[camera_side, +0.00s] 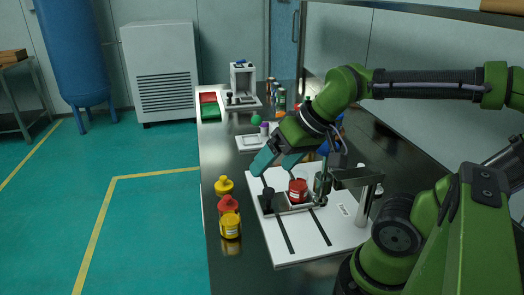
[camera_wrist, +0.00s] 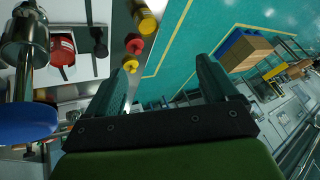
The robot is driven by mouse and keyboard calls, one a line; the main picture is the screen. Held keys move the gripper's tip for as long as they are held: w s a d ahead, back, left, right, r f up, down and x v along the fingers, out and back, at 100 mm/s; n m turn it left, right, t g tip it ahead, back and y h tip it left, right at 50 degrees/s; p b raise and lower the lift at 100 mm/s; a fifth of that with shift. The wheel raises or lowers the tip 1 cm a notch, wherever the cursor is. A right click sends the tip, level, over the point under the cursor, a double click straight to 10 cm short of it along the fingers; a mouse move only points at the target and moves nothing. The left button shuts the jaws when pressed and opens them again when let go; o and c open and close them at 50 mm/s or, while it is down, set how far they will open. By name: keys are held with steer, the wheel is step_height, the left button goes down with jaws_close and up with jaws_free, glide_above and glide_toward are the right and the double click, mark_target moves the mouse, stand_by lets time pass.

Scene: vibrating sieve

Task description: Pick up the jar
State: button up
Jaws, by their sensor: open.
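A red jar (camera_side: 298,191) with a pale label sits in the holder of the white sieve unit (camera_side: 346,238); it also shows at upper left in the wrist view (camera_wrist: 63,48). Left of the unit stand a yellow jar (camera_side: 223,187), a red jar (camera_side: 228,205) and a nearer yellow jar (camera_side: 231,227) in a row. The row also shows in the wrist view, with one yellow jar (camera_wrist: 147,22) at the top. My gripper (camera_side: 274,162) is open and empty, above the far left edge of the unit and apart from every jar. Its two fingers also show in the wrist view (camera_wrist: 168,72).
A metal arm and post (camera_side: 362,196) rise at the right of the sieve unit. Farther back are a white scale-like plate (camera_side: 252,142), red and green bins (camera_side: 210,110), a white device (camera_side: 242,82) and several small bottles.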

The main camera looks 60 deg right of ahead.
steer(key=w+d+f+g+h, duration=0.1)
steer(key=w+d+g, duration=0.1)
steer(key=d, duration=0.3)
steer(key=w+d+f+g, duration=0.1)
steer(key=d+g, duration=0.1)
steer(key=d, duration=0.3)
steer(key=g, duration=0.2)
glide_toward(302, 172)
steer(key=a+r, duration=0.2)
steer(key=a, duration=0.1)
steer(key=shift+n, duration=0.4)
step_height(302, 172, down, 10)
steer(key=shift+s+a+f, duration=0.1)
steer(key=shift+s+a, duration=0.05)
steer(key=shift+d+f, duration=0.1)
steer(key=shift+f, duration=1.25)
steer(key=shift+d+f, duration=0.15)
steer(key=shift+f, duration=1.25)
steer(key=c, duration=1.1)
steer(key=shift+r, duration=0.1)
steer(key=shift+c, duration=0.2)
step_height(302, 172, up, 18)
steer(key=shift+s+d+f, duration=0.1)
steer(key=shift+f, duration=3.1)
steer(key=shift+s+f, duration=0.1)
steer(key=shift+f, duration=3.15)
